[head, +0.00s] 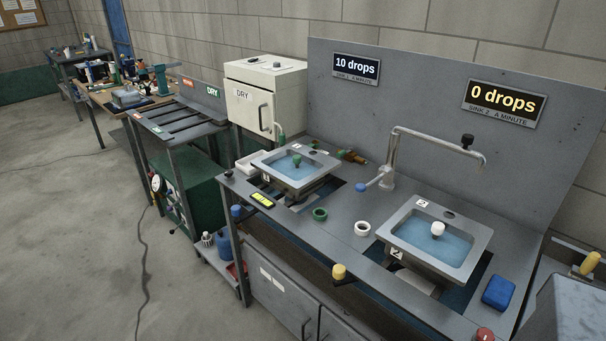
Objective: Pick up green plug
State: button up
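A green plug (297,160) stands upright in the blue water of sink 1 (268,167), at the middle left of the bench in the head view. Its lower part is under water, so I cannot tell how it sits at the bottom. A green ring (320,214) lies on the bench in front of sink 1, apart from the plug. My gripper is not in view.
Sink 2 (398,218) holds water and a white plug (437,230); a white ring (362,228) lies to its left. A tall bent faucet (393,155) rises between the sinks. A yellow level (262,200), a blue block (498,293) and a yellow knob (339,271) are nearby.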

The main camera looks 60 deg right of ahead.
aim_at(297, 159)
jog(key=u, duration=0.05)
jog(key=i, duration=0.95)
